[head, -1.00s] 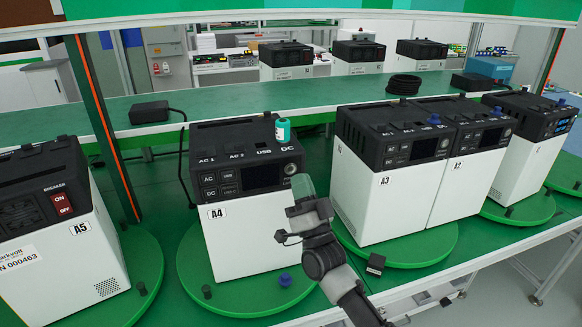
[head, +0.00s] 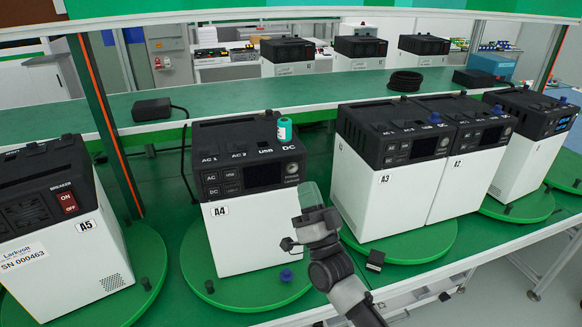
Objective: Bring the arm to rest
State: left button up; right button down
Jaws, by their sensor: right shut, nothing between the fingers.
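My right gripper (head: 310,196) shows in the head view in front of the gap between the unit marked A4 (head: 248,240) and the unit marked A3 (head: 385,200). Its fingers are shut with nothing between them. The arm comes up from the bottom of the picture, right of the middle. The gripper is apart from the teal-labelled cylinder (head: 284,129) on top of A4. My left gripper is not in view.
Unit A5 (head: 60,250) stands at the left. Green turntables (head: 430,247) carry the units. A blue knob (head: 286,275) lies on A4's turntable, and a small black block (head: 375,260) lies near A3. A green shelf (head: 240,103) runs behind.

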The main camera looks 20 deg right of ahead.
jog(key=s+a+f+n+g+y, duration=0.1)
jog(key=s+a+f+n+g, duration=0.15)
jog(key=s+f+g, duration=0.45)
jog(key=s+a+f+n+g, duration=0.1)
jog(key=s+f+n+g, duration=0.4)
jog(key=f, duration=0.4)
jog(key=s+d+f+g+h, duration=0.2)
jog(key=s+d+f+g, duration=0.15)
jog(key=s+g, duration=0.45)
jog(key=s+d+f+g+h, duration=0.3)
jog(key=s+f, duration=0.1)
jog(key=s, duration=0.8)
notch_tip(320, 180, down, 26)
jog(key=s+g, duration=0.1)
jog(key=g, duration=0.1)
jog(key=s+d+f, duration=0.2)
jog(key=s+f, duration=1.3)
jog(key=s, duration=0.1)
jog(key=shift+s+d+f+n+g, duration=0.15)
jog(key=shift+d+n+g, duration=0.2)
jog(key=shift+g, duration=0.05)
